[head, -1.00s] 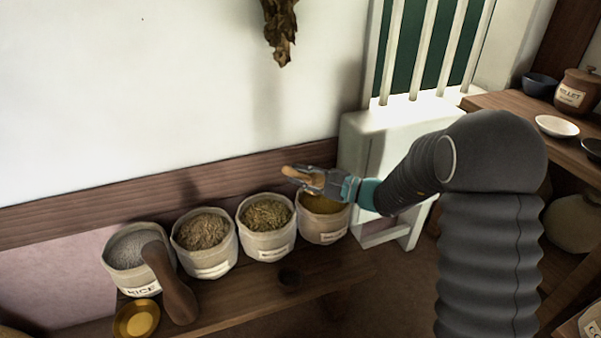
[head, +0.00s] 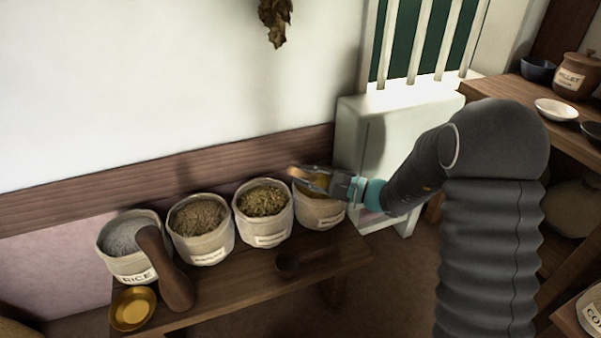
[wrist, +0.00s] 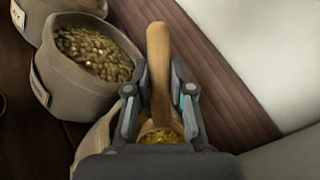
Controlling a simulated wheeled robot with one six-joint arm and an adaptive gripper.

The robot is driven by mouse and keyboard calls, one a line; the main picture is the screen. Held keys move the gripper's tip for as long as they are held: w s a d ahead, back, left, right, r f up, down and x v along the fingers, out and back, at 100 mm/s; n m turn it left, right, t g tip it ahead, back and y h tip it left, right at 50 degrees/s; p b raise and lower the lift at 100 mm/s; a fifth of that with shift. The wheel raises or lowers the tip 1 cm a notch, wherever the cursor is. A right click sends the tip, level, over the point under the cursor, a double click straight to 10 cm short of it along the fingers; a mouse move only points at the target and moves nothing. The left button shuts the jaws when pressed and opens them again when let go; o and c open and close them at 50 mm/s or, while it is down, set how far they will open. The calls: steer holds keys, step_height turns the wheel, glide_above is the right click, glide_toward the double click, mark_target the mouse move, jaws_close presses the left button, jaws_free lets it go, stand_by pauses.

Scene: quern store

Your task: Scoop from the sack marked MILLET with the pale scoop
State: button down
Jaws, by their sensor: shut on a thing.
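My gripper (head: 308,180) is shut on the pale wooden handle of the scoop (head: 297,172). That sack's label is too blurred to read. To its left stand a sack of greenish-brown grain (head: 264,229), a sack of brown grain (head: 201,243) and a sack marked RICE (head: 127,264).
The sacks stand on a wooden bench (head: 235,285) against the wall. A brown wooden tool (head: 168,275), a brass dish (head: 132,309) and a dark scoop (head: 289,264) are in front of them. A white cabinet (head: 400,140) stands close right. A jar marked MILLET (head: 575,79) sits on a shelf.

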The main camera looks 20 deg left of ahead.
steer(key=shift+s+d, duration=0.15)
steer(key=shift+d, duration=0.2)
steer(key=shift+a+r+p, duration=0.15)
steer(key=shift+p, duration=0.25)
steer(key=shift+a+f+h+p, duration=0.2)
steer(key=shift+a+h+p, duration=0.1)
steer(key=shift+h+p, duration=0.3)
steer(key=shift+w+a+p, duration=0.15)
steer(key=shift+w+p, duration=0.1)
steer(key=shift+p, duration=0.25)
steer(key=shift+w+a+f+m+h+p, duration=0.1)
steer(key=shift+a+f+m+h+p, duration=0.2)
steer(key=shift+h+p, duration=0.55)
steer(key=p, duration=0.3)
steer(key=a+h+p, duration=0.1)
steer(key=p, duration=0.2)
steer(key=shift+w+a+f+m+g+h+p, duration=0.2)
steer(key=shift+w+f+m+g+h+p, duration=0.1)
steer(key=shift+f+g+p, duration=0.1)
steer(key=h+p, duration=0.1)
steer(key=p, duration=0.1)
steer(key=shift+w+a+p, duration=0.1)
steer(key=shift+a+p, duration=0.2)
